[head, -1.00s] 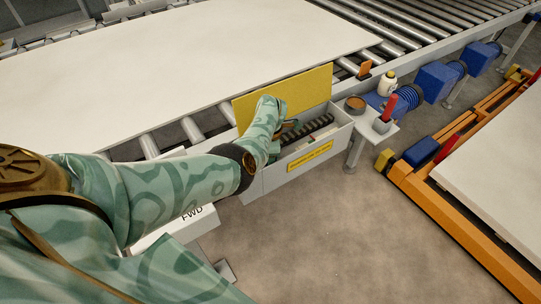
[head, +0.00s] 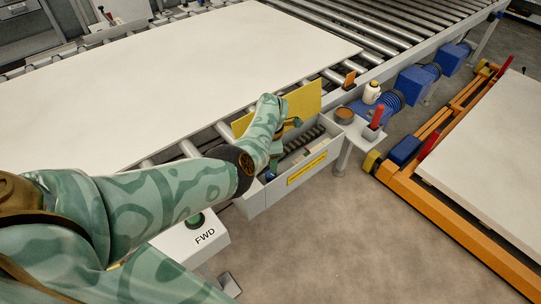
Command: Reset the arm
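My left arm reaches in from the left, in patterned green sleeving. My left gripper (head: 283,134) is at the left end of an open grey box (head: 259,200) with a raised yellow lid (head: 303,101). The arm's end covers part of the lid and the box's left end. The gripper's fingers are small and partly hidden, so I cannot tell whether they are open or shut or touch anything. A dark ribbed row (head: 303,138) and a few pale items lie in the box. My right gripper is not in view.
A large white board (head: 180,75) lies on the roller conveyor (head: 400,42) behind. A control box (head: 207,238) marked FWD, with a green button, is below my arm. A small shelf (head: 362,136) holds a cup and a red-handled item. An orange frame (head: 470,219) bears white slabs at right.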

